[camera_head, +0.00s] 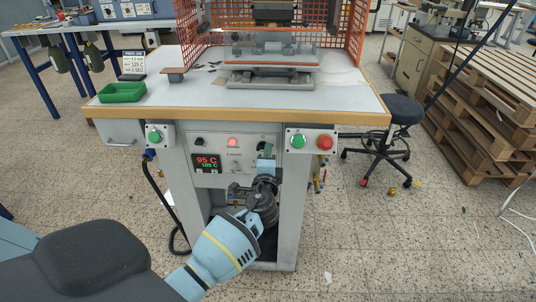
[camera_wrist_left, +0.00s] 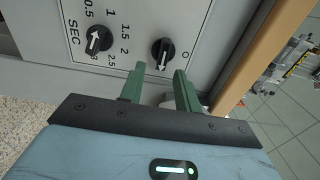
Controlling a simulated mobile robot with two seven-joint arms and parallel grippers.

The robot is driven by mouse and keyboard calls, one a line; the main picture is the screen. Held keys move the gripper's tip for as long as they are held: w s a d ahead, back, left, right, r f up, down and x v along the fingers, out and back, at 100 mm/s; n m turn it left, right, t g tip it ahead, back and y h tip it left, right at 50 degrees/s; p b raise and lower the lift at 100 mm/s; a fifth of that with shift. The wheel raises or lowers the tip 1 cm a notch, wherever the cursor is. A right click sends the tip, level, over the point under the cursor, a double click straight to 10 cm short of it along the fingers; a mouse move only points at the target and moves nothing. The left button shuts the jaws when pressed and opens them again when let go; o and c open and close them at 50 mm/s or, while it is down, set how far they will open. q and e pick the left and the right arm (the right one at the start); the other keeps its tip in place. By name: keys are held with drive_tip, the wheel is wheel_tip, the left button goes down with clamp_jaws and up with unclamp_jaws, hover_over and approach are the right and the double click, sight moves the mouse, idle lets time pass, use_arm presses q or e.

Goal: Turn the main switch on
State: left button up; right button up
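The main switch appears to be the black rotary knob (camera_wrist_left: 163,53) with an "O" printed beside it, on the grey control panel (camera_wrist_left: 200,20) in the left wrist view. Its white mark points toward the bottom of that picture. My left gripper (camera_wrist_left: 158,76) has its two green fingers apart, with the knob just beyond and between the tips. I cannot tell whether either finger touches it. In the head view my left gripper (camera_head: 266,168) is at the right part of the control panel (camera_head: 218,172) and partly hides the knob area. My right gripper is not in view.
A timer knob (camera_wrist_left: 98,40) marked "SEC" sits beside the switch. The panel has a red lit lamp (camera_head: 233,142) and a display (camera_head: 207,162) reading 95 C. A green button (camera_head: 298,141) and red button (camera_head: 324,142) are close to the right. The tabletop edge (camera_head: 240,119) overhangs above.

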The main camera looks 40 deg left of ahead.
use_arm(q)
drive_tip(key=v, duration=0.6)
drive_tip(key=shift+s+d, duration=0.2)
drive_tip(key=shift+s, duration=0.1)
